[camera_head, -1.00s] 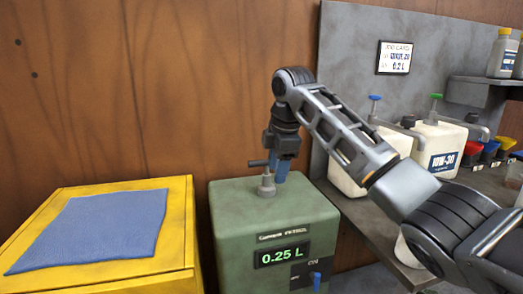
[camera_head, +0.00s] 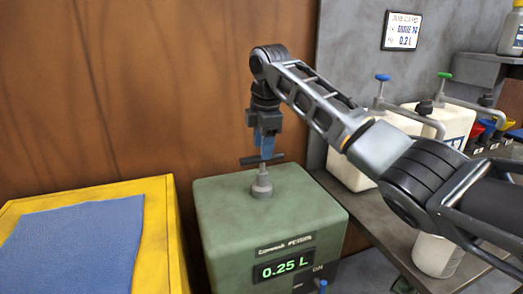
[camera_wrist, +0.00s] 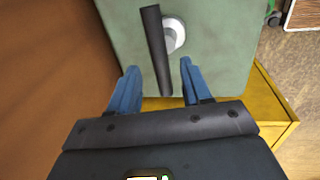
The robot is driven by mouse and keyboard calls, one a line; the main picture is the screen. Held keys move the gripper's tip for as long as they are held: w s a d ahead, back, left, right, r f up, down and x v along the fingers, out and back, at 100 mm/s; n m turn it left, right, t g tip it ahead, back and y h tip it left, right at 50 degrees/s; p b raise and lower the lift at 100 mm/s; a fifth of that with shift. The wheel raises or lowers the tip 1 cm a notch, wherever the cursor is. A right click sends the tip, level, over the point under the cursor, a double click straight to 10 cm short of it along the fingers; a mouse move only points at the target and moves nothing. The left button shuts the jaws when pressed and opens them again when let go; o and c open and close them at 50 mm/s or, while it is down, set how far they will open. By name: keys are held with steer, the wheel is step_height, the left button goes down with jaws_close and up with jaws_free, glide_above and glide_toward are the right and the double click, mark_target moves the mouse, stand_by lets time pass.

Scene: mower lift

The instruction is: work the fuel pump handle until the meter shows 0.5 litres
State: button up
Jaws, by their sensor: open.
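The green fuel pump (camera_head: 225,215) stands on the floor side of the bench, with a grey post (camera_head: 262,184) on its top. The dark bar handle (camera_head: 247,161) crosses the top of the post. The meter (camera_head: 283,268) on the pump's front reads 0.25 L in green digits. My gripper (camera_head: 264,152) points down at the handle, its blue fingers open. In the wrist view the handle (camera_wrist: 152,35) runs lengthwise, its near end between the two spread fingers (camera_wrist: 158,68). A gap shows on both sides, so it is not clamped.
A yellow cabinet (camera_head: 160,215) with a blue cloth (camera_head: 75,250) stands left of the pump. At right, a bench (camera_head: 385,225) holds white jugs (camera_head: 350,170) with pump tops. A job card (camera_head: 402,31) hangs on the grey panel. A wooden wall is close behind.

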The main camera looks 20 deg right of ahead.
mark_target(262, 163)
steer(key=shift+w+f, duration=0.15)
steer(key=shift+f, duration=0.6)
steer(key=shift+w+f, duration=0.1)
steer(key=shift+f, duration=0.6)
steer(key=shift+c, duration=0.2)
jaws_close()
